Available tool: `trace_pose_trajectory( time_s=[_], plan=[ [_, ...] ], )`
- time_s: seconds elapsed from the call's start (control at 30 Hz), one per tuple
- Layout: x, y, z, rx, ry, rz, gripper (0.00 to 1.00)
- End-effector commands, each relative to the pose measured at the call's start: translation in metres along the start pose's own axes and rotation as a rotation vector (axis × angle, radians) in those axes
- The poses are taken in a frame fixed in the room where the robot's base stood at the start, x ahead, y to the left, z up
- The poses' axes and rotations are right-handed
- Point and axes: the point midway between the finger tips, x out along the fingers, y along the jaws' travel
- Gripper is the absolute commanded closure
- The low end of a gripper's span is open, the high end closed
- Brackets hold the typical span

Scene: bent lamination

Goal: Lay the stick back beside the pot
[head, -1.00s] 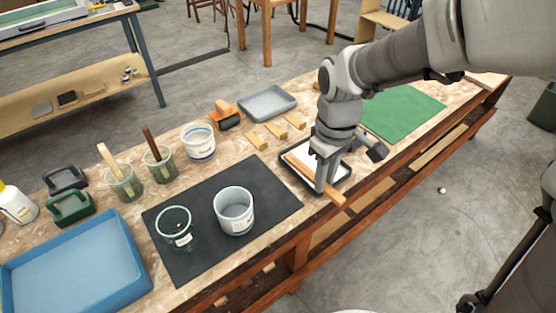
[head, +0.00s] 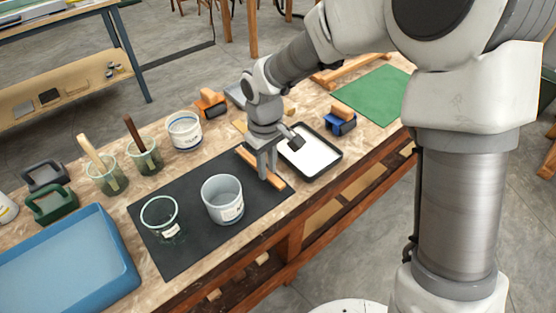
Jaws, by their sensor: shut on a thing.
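A wooden stick (head: 247,158) is held in my gripper (head: 266,172), which is shut on it. The stick lies slantwise at the right edge of the dark mat (head: 185,260). Whether it touches the mat or hovers just above I cannot tell. A white-grey pot (head: 222,202) with a label stands on the mat, left of the stick and apart from it. A clear glass cup (head: 160,222) with a label stands further left on the mat. My gripper covers the middle of the stick.
A black tray with a white inside (head: 330,168) is right of my gripper, with a blue-and-orange clamp-like tool (head: 340,119) behind it. A green mat (head: 375,92) lies far right.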

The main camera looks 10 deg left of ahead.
Motion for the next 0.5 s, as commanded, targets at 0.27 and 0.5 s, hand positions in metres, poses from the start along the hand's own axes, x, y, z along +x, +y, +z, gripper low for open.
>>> trace_pose_trajectory(
  time_s=[0.27,0.5],
  plan=[
    [0.0125,-0.0005,0.0004,-0.001,0.001,0.0,1.0],
    [0.0137,-0.0003,0.0006,-0.001,0.001,0.0,1.0]
  ],
)
